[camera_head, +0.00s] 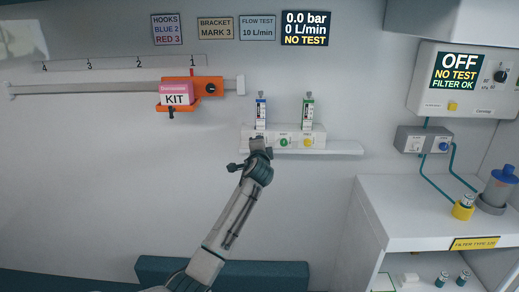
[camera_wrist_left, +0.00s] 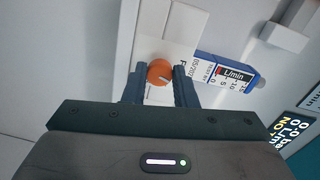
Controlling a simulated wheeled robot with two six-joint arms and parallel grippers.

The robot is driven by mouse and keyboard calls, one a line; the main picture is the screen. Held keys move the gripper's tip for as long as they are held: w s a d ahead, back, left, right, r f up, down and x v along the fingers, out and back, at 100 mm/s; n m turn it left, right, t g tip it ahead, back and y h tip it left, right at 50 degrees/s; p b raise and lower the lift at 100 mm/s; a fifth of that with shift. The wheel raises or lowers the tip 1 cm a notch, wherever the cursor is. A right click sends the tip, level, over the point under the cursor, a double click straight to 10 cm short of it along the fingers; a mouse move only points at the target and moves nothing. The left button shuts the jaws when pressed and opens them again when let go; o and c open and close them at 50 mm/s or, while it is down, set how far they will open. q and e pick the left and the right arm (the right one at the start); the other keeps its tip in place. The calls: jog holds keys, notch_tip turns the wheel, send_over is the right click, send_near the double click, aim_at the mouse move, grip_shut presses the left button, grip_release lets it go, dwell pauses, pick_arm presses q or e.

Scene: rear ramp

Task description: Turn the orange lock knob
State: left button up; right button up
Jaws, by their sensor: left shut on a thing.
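The orange lock knob (camera_wrist_left: 159,73) shows in the left wrist view as a small round knob with a pale pointer mark, on a white block beside a blue-edged flow meter (camera_wrist_left: 231,72). My left gripper (camera_wrist_left: 160,80) has one finger on each side of the knob and is shut on it. In the head view my left gripper (camera_head: 259,142) is at the left end of the white block (camera_head: 320,141), below the blue flow meter (camera_head: 261,111); the knob is hidden behind it there. My right gripper is not in view.
A green flow meter (camera_head: 307,112) stands to the right, above a green knob (camera_head: 284,142) and a yellow knob (camera_head: 307,142). An orange bracket (camera_head: 207,88) with a pink kit (camera_head: 174,95) hangs on the rail (camera_head: 90,88). A white counter (camera_head: 400,215) is at right.

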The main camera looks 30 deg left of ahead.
pick_arm(q)
jog(key=shift+f+n+b, duration=0.15)
jog(key=shift+n+b, duration=0.45)
jog(key=shift+n, duration=0.8)
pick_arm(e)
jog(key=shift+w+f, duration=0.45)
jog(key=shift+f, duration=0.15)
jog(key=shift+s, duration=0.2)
pick_arm(q)
jog(key=o, duration=1)
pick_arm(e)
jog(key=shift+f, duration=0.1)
pick_arm(q)
jog(key=b+v, duration=0.2)
jog(key=v, duration=0.9)
jog(key=shift+r, duration=0.2)
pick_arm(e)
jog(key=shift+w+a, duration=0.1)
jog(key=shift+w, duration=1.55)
